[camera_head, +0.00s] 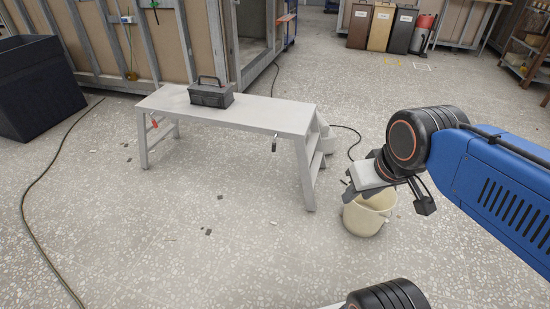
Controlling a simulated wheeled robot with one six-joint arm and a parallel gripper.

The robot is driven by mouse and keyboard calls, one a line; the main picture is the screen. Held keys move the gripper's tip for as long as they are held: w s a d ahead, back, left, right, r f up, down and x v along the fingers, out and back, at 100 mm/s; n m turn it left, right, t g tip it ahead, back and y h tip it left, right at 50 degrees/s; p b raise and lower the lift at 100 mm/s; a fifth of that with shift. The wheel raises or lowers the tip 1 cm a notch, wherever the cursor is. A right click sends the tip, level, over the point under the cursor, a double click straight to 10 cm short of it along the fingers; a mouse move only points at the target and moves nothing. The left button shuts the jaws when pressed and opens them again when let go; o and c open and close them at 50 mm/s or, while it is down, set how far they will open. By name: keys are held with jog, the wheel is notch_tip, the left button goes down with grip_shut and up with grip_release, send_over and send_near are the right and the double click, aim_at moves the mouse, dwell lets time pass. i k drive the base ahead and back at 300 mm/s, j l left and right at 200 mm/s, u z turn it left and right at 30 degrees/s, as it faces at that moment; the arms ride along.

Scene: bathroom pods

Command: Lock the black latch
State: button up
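A small black latch (275,143) hangs at the front edge of the light grey bench (237,117), toward its right end. It is too small to tell whether it is locked. A small red latch or handle (154,122) sits near the bench's left legs. My gripper (349,190) is at the end of my blue arm, to the right of the bench and apart from the black latch in the picture. Its fingers are small and partly hidden by the wrist, so I cannot tell whether they are open or shut.
A dark toolbox (211,94) stands on the bench. A cream bucket (365,217) stands on the floor behind my gripper in the picture. Cables (37,240) and small scraps lie on the floor. A dark bin (38,90) stands at left. The floor before the bench is mostly clear.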

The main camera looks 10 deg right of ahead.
aim_at(274, 143)
jog(key=i, duration=0.4)
jog(key=i+l+u, duration=0.2)
jog(key=i+l, duration=0.4)
